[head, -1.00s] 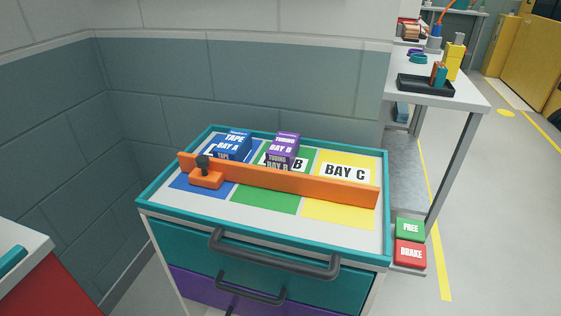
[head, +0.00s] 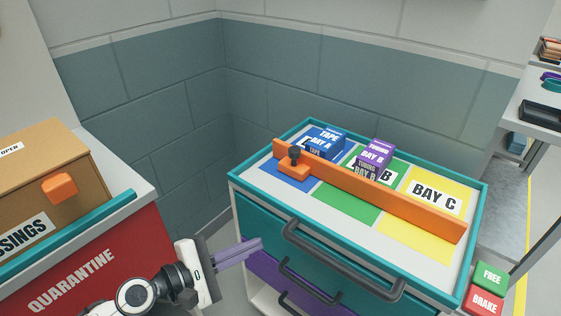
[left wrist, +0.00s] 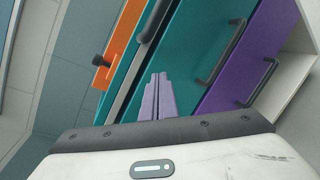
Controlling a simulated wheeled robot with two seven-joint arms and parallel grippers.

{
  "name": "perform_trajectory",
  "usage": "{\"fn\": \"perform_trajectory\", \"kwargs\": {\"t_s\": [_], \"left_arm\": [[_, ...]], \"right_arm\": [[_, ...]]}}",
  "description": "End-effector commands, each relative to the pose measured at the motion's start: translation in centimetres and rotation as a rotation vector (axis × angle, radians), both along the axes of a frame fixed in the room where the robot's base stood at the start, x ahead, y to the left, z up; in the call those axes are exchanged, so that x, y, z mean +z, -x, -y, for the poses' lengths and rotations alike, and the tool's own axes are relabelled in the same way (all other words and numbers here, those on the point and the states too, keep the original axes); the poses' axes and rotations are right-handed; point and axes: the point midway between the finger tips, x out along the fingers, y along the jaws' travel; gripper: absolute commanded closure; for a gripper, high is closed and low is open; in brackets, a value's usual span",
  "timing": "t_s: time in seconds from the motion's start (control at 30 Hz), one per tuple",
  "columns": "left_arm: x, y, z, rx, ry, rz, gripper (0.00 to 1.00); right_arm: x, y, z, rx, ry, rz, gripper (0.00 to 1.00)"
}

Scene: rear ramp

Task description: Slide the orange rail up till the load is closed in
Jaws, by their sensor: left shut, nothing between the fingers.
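The orange rail (head: 370,190) lies across the top of the teal cart (head: 236,180), with an orange block and dark knob (head: 294,155) at its left end. The load is a blue box marked TAPE BAY A (head: 322,142) and a purple box marked TUBING BAY B (head: 375,157), both behind the rail. A gap to the rail cannot be judged well. My left gripper (head: 258,243) is shut and empty, in front of the cart's left side, below and apart from the rail. The left wrist view shows its fingers (left wrist: 157,97) before the drawers and the rail (left wrist: 122,42) beyond. My right gripper is not in view.
A red QUARANTINE cabinet (head: 75,282) with a cardboard box (head: 48,190) on top stands at the left. Dark drawer handles (head: 345,262) stick out from the cart's front. FREE (head: 490,274) and BRAKE (head: 484,301) pads are at its right. A wall stands behind.

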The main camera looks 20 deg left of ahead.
Motion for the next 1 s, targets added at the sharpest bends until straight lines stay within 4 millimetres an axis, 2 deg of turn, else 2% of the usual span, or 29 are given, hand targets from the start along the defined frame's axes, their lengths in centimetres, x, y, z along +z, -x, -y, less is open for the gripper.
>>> {"fn": "perform_trajectory", "kwargs": {"t_s": [0.03,0.1,0.2,0.33,0.47,0.67,1.0], "left_arm": [[2.6,-1.5,-1.2,0.04,0.149,-0.045,1.0],[5.2,-3.0,-2.6,0.089,0.353,-0.116,1.0],[8.2,-4.6,-4.2,0.136,0.586,-0.198,1.0],[10.4,-5.8,-5.5,0.169,0.77,-0.266,1.0],[11.2,-6.5,-5.8,0.18,0.839,-0.293,1.0],[11.4,-8.5,-4.7,0.178,0.843,-0.291,1.0],[11.0,-14.0,-1.6,0.179,0.842,-0.292,1.0]], "right_arm": [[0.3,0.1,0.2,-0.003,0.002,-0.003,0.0],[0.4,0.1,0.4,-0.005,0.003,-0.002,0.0],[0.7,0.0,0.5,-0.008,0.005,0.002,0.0],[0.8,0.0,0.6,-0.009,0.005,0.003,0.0],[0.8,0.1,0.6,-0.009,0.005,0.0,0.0],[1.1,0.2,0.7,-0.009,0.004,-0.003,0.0],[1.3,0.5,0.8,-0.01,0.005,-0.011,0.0]]}}
